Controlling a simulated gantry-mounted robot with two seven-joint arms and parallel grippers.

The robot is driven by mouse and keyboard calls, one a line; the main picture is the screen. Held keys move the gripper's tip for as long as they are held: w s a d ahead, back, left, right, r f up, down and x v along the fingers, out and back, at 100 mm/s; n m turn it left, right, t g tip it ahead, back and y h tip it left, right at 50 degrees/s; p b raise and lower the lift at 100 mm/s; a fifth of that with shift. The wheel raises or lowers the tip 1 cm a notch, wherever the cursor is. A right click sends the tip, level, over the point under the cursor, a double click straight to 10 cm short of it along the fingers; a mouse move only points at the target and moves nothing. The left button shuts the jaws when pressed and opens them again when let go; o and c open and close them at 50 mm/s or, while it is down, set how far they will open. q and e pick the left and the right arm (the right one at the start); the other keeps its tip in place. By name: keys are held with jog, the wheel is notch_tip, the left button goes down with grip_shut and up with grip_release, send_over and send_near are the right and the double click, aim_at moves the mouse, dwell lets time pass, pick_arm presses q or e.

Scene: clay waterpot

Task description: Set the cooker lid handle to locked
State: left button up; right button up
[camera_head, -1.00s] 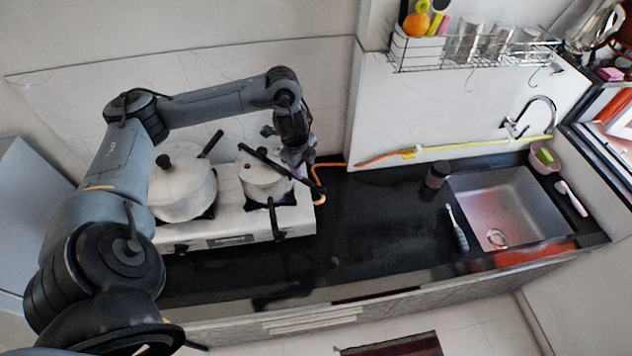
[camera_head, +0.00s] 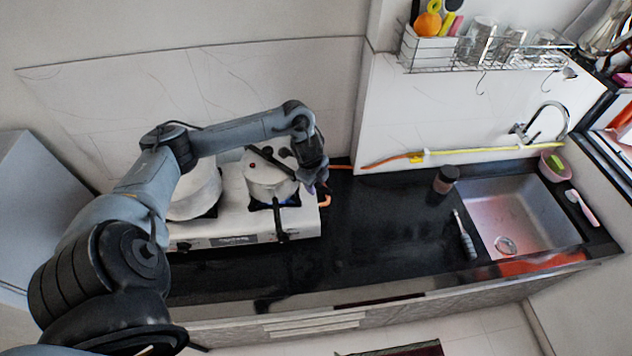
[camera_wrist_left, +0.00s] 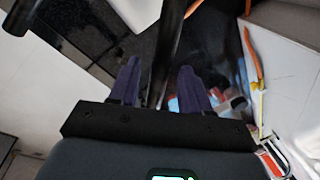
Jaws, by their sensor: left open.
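The cooker (camera_head: 268,180) is a small white pot with a red knob on its lid, on the right burner of the stove. The black lid handle (camera_head: 265,157) runs across the lid towards my left gripper (camera_head: 318,186), which is at the cooker's right side; its far end is hidden there. In the left wrist view my left gripper (camera_wrist_left: 157,88) is open, with two purple fingers apart. A dark bar (camera_wrist_left: 168,50), which looks like the lid handle, passes between or just beyond the fingers; I cannot tell whether they touch. My right gripper is in neither view.
A larger white pot (camera_head: 197,192) stands on the left burner, partly behind my arm. The black counter (camera_head: 375,225) beyond is mostly clear.

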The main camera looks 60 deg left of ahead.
pick_arm(q)
jog(key=shift+c, duration=0.5)
grip_shut()
jog(key=shift+s, duration=0.1)
